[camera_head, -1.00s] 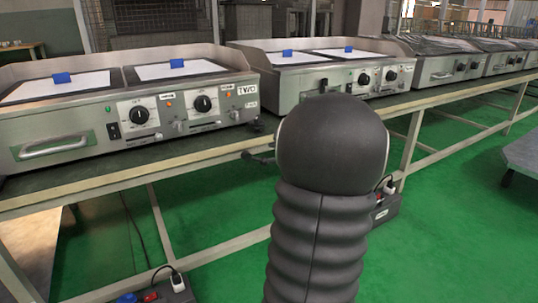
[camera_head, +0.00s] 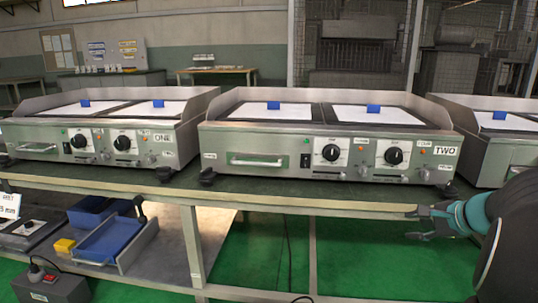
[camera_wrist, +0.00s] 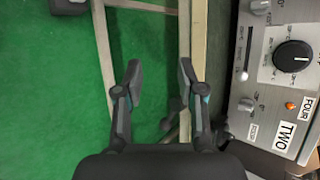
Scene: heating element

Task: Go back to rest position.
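My gripper (camera_head: 425,224) shows at the lower right of the head view, in front of the bench edge below the heating element labelled TWO (camera_head: 330,140). In the wrist view my gripper (camera_wrist: 160,80) has its two fingers spread apart with nothing between them. Green floor and the bench's frame show behind the fingers. The heating element's front panel (camera_wrist: 262,90), with a black knob and the TWO label, lies to the right of the fingers, apart from them.
Another heating element, ONE (camera_head: 100,135), stands on the bench (camera_head: 300,203) to the left. A third unit (camera_head: 505,140) is at the right edge. Below the bench are a blue tray (camera_head: 112,240), a yellow block (camera_head: 64,246) and a power box (camera_head: 50,285). Green floor shows underneath.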

